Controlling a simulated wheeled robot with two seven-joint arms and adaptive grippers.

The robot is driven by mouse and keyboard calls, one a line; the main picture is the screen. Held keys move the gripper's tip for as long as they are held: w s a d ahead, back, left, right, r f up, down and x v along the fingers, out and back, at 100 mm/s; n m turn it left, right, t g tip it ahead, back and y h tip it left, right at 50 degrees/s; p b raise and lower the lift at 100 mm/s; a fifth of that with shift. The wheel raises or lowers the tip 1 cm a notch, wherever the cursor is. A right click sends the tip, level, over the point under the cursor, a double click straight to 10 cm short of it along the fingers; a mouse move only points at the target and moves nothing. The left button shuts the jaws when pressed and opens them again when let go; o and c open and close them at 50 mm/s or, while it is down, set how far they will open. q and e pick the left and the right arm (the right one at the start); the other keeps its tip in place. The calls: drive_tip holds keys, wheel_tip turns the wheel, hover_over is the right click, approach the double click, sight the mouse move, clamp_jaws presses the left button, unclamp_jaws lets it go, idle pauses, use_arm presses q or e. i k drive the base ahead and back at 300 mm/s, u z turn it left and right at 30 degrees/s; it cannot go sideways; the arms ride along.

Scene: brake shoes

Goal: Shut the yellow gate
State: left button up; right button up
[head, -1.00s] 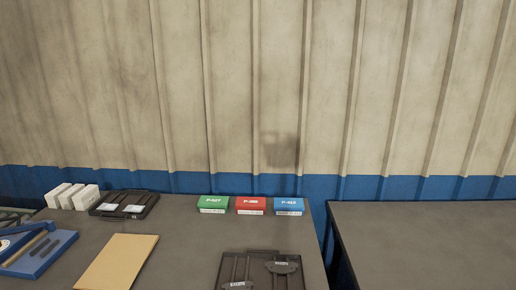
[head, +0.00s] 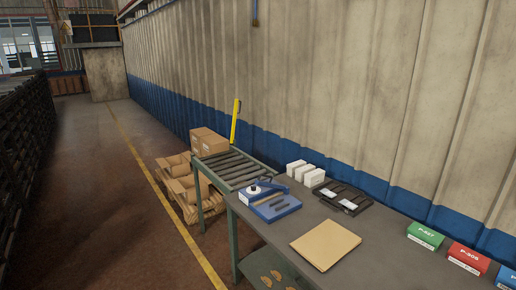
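A yellow bar (head: 235,121), which looks like the yellow gate, stands nearly upright at the far end of the roller conveyor (head: 236,166), close to the wall. Its lower end is partly hidden behind the conveyor and cartons. Neither of my grippers shows in the head view.
The grey table (head: 370,250) carries a blue fixture (head: 270,205), white boxes (head: 304,173), a black case (head: 343,197), a tan sheet (head: 325,244) and green (head: 425,236) and red (head: 468,258) boxes. Open floor (head: 110,210) lies left.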

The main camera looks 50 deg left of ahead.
sight(236, 101)
drive_tip(key=u, duration=2.05)
drive_tip(key=i, duration=0.6)
drive_tip(key=u, duration=0.55)
drive_tip(key=i, duration=3.95)
drive_tip(key=z, duration=0.3)
